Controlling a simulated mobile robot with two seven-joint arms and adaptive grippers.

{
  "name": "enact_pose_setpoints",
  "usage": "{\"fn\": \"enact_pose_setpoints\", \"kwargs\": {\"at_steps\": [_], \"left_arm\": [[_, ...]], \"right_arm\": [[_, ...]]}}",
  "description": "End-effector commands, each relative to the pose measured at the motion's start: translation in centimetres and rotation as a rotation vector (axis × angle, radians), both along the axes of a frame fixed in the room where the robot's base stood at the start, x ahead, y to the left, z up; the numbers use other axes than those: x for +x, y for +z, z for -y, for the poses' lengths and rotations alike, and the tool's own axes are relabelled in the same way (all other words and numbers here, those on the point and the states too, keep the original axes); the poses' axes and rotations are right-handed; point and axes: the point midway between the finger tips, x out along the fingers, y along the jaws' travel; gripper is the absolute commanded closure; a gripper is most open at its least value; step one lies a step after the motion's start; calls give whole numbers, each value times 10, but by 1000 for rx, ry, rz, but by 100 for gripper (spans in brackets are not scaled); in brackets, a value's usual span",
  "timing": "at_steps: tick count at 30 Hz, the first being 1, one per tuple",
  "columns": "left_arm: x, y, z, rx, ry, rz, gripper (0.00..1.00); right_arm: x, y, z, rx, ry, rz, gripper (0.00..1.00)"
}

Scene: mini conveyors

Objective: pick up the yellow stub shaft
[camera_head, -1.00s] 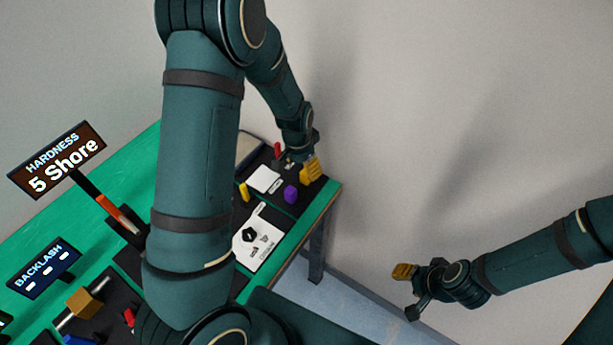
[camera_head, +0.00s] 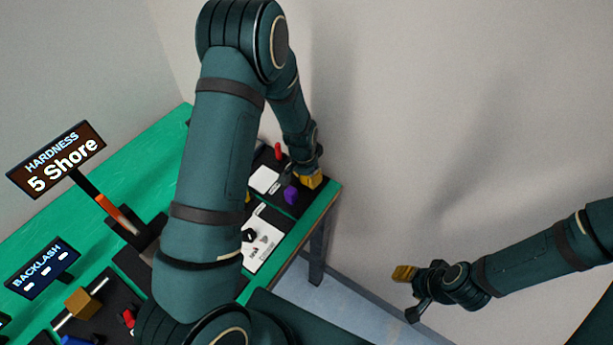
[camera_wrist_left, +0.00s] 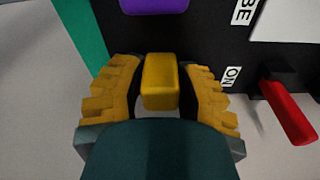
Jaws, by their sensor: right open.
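The yellow stub shaft (camera_wrist_left: 161,82) is a small yellow block with rounded edges, between the two ridged yellow fingers of my left gripper (camera_wrist_left: 160,98) in the left wrist view. The dark inner sides of the fingers are very close to it; I cannot tell whether they press on it. In the head view my left gripper (camera_head: 311,180) is low at the far right corner of the green table, and the shaft is not distinguishable there. My right gripper (camera_head: 405,273) is open and empty, away from the table.
A purple block (camera_head: 291,194) lies close to my left gripper. A red lever (camera_head: 278,152) and a white plate (camera_head: 264,180) are near it. Another yellow piece (camera_head: 248,196) is partly hidden by my left arm. The green table (camera_head: 328,200) ends just right of the gripper.

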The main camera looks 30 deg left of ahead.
Motion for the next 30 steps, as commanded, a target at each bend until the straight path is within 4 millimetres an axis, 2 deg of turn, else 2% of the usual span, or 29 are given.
{"fn": "enact_pose_setpoints", "kwargs": {"at_steps": [1, 2, 16, 20, 30], "left_arm": [[0, 0, 0, 0, 0, 0, 92], [0, 0, 0, 0, 0, 0, 100], [0, 4, 0, 0, -1, 0, 100], [1, 21, 0, 0, -1, 3, 100], [0, 84, 0, -1, 0, 2, 100]], "right_arm": [[0, 0, 0, 0, 0, 0, 53], [0, 0, 0, 0, 0, 0, 53], [0, 0, 0, 0, 0, 0, 53], [0, 3, 0, 0, 0, 1, 53], [1, 10, 0, 2, -1, 2, 53]]}}
